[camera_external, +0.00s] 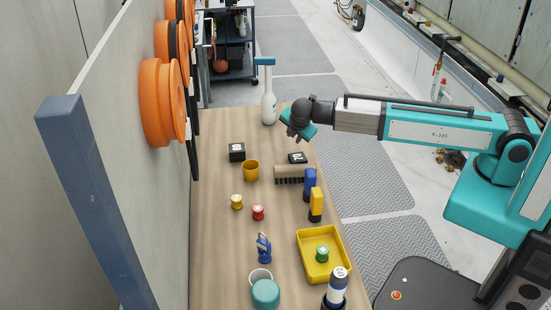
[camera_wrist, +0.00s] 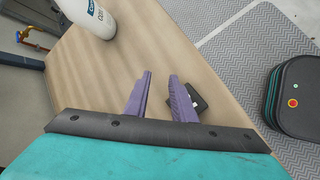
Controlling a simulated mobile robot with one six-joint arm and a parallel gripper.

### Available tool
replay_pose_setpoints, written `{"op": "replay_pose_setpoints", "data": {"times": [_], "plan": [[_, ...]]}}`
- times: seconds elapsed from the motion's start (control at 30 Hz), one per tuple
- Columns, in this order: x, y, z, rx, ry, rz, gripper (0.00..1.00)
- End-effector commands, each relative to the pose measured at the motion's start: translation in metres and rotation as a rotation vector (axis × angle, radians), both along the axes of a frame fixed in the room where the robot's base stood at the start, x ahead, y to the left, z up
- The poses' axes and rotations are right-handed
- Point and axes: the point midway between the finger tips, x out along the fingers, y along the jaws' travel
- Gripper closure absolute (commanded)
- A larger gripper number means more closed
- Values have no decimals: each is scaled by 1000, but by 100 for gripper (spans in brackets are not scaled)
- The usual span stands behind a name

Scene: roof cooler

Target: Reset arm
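My arm reaches in from the right in the external view, over the far end of the wooden table (camera_external: 215,190). My gripper (camera_external: 290,136) is small there and points down. In the wrist view my gripper (camera_wrist: 160,75) shows two purple fingers standing apart with bare tabletop between them, so it is open and empty. A small black box (camera_wrist: 198,102) lies beyond the right finger, partly hidden by it. A white bottle (camera_wrist: 88,14) is at the top left of the wrist view, apart from the fingers. It stands beyond my gripper in the external view (camera_external: 267,106).
A brush (camera_external: 290,180), blue and yellow bottles (camera_external: 316,206), a yellow cup (camera_external: 251,171) and a yellow tray (camera_external: 307,262) with a green-topped item (camera_external: 322,254) stand nearer. A panel with orange discs (camera_external: 153,100) borders the left. The table's left strip is clear.

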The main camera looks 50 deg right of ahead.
Motion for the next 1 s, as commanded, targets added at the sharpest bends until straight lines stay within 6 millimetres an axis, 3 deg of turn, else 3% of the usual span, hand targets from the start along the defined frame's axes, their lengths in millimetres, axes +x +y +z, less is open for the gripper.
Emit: {"op": "replay_pose_setpoints", "data": {"times": [0.1,0.37,0.5,0.73,1.0], "plan": [[5,-40,-3,44,5,-121,77],[1,-115,-23,134,10,-366,77],[-16,-147,-58,186,24,-506,77],[-61,-161,-136,249,65,-661,77],[-127,-158,-230,304,125,-824,77]]}}
